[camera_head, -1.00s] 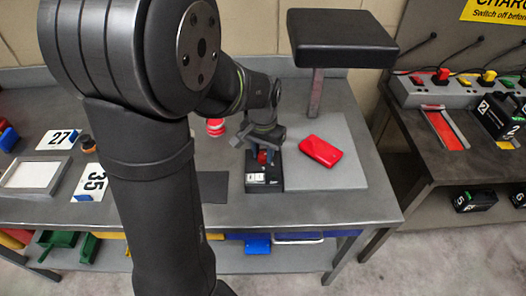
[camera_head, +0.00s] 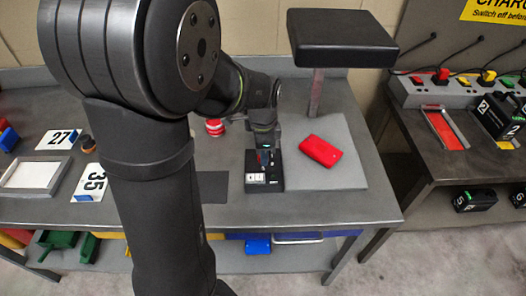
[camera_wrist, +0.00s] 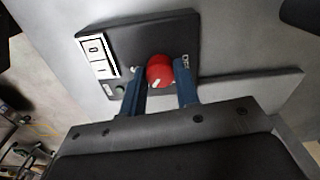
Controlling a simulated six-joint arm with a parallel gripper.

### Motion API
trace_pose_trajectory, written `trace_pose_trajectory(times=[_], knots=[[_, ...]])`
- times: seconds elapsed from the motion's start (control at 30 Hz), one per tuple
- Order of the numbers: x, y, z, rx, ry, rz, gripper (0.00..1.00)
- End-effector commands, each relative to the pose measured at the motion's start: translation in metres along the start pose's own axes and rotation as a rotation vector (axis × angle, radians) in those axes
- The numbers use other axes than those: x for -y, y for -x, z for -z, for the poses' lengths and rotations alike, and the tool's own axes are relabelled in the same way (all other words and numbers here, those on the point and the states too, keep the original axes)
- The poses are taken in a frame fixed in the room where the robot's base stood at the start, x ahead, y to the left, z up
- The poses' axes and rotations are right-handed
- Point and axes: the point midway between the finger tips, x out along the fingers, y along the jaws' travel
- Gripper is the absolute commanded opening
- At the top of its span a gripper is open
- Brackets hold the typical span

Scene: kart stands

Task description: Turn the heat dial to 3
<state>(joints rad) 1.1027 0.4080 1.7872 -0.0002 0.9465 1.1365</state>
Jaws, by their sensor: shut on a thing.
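The heat dial is a red round knob (camera_wrist: 160,71) with a white pointer mark, on a black control box (camera_head: 278,184). In the wrist view the mark points to the lower left of the picture. My gripper (camera_wrist: 161,88) has its two blue fingers on either side of the knob, shut on it. In the head view my gripper (camera_head: 265,158) is above the box, and the knob is mostly hidden. White label plates (camera_wrist: 97,56) sit at one end of the box; their figures are too small to read surely. No 3 is readable by the dial.
A red block (camera_head: 321,151) lies on the grey board (camera_head: 345,178) right of the box. A post with a black padded top (camera_head: 342,40) stands behind. A red round item (camera_head: 215,127) is to the left.

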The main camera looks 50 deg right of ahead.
Motion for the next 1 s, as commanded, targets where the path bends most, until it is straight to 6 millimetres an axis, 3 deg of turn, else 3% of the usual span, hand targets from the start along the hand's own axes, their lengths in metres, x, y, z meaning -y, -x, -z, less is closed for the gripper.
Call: trace_pose_trajectory(times=[0.6,1.0], knots=[[0.0002,0.0002,-0.0002,0.000,-0.577,0.000,0.06],[0.0002,0.0002,-0.0002,0.000,-0.837,0.001,0.06]])
